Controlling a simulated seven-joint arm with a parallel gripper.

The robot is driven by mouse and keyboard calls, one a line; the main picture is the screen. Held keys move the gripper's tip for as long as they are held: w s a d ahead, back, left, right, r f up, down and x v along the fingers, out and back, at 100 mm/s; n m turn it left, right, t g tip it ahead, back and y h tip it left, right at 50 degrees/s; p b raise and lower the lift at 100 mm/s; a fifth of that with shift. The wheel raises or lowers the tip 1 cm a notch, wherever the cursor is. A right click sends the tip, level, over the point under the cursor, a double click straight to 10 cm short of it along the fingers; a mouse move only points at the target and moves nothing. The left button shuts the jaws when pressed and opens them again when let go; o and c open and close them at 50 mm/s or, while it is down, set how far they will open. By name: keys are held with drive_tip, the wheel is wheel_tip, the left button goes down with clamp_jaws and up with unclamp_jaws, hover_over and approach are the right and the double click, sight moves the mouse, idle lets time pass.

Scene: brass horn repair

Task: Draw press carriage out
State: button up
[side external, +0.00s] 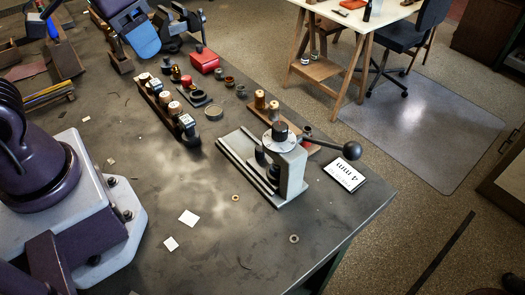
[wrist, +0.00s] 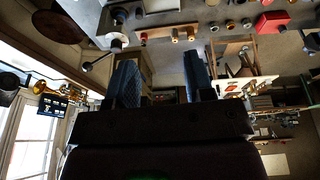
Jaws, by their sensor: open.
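The press (side external: 292,172) stands near the bench's right end in the side view, with a round top and a lever ending in a black ball. What looks like its carriage (side external: 258,172) lies low on the pale base, within the frame. The post partly hides it, and I cannot tell how far out it sits. My gripper (wrist: 158,75) shows in the wrist view with two blue textured fingers apart and nothing between them. The press (wrist: 118,41) and its black ball (wrist: 87,66) appear there at the upper left, beyond the fingers and apart from them.
A card marked 4 mm (side external: 346,175) lies right of the press. A wooden rack (side external: 165,103) of cylinders and a red box (side external: 205,60) stand farther back. Small washers and white paper bits (side external: 188,217) lie in front. The bench left of the press is mostly clear.

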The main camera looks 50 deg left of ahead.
drive_tip(key=w+d+f+n+g+h, duration=0.1)
drive_tip(key=w+f+n+g+h, duration=0.1)
drive_tip(key=w+f+n+g, duration=0.4)
drive_tip(key=n+t+h, duration=0.1)
drive_tip(key=n+h, duration=0.1)
drive_tip(key=n, duration=0.7)
approach(259, 148)
drive_tip(key=x, duration=1)
drive_tip(key=shift+d+f, duration=0.1)
drive_tip(key=shift+c, duration=0.5)
clamp_jaws()
